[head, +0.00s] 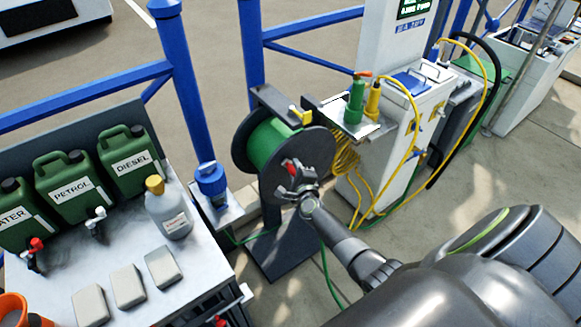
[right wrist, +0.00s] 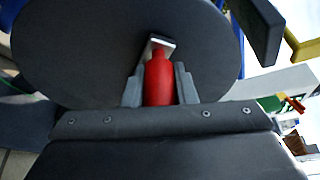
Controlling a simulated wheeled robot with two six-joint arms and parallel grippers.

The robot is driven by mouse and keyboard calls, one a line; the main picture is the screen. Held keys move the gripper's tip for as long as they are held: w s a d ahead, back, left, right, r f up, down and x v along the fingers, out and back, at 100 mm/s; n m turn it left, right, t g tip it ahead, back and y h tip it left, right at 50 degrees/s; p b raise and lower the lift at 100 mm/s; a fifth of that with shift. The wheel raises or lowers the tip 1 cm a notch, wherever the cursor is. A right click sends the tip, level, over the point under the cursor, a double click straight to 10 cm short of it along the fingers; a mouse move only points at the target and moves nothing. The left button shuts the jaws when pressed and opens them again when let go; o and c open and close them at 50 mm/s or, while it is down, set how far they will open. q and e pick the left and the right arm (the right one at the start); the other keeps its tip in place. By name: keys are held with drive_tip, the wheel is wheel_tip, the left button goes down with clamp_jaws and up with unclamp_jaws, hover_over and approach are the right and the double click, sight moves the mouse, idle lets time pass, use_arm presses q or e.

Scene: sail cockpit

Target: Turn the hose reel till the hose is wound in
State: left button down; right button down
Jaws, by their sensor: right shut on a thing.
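The hose reel (head: 312,150) stands upright in the middle of the head view, a dark disc on each side with green hose (head: 267,143) wound between them. Its near disc fills the upper part of the right wrist view (right wrist: 90,50). A red crank handle (right wrist: 158,80) on a pale metal arm sticks out from this disc. My right gripper (right wrist: 160,88) is shut on the red handle, one finger on each side. In the head view my right gripper (head: 296,178) covers most of the handle. Green hose (head: 329,275) trails on the ground below the reel. My left gripper is out of view.
A bench (head: 205,262) at left holds green fuel cans (head: 72,187), a grey bottle (head: 168,210) and pale blocks. A white pedestal (head: 385,110) with a coiled yellow hose (head: 345,155) stands close right of the reel. Blue posts (head: 182,85) rise behind.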

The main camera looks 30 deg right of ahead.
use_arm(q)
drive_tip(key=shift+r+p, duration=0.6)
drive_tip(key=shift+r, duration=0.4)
use_arm(e)
drive_tip(key=shift+w+d+r+m, duration=0.1)
drive_tip(key=shift+d+r+m, duration=0.2)
drive_tip(key=shift+d, duration=0.3)
drive_tip(key=shift+d+r+m, duration=0.2)
drive_tip(key=shift+d+r, duration=0.15)
drive_tip(key=shift+d, duration=0.2)
drive_tip(key=c, duration=1.2)
unclamp_jaws()
drive_tip(key=shift+o, duration=0.2)
use_arm(q)
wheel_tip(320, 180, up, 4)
drive_tip(key=p, duration=0.4)
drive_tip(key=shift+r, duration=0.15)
use_arm(e)
drive_tip(key=v, duration=1.7)
drive_tip(key=shift+s+r, duration=0.2)
drive_tip(key=shift+r, duration=0.2)
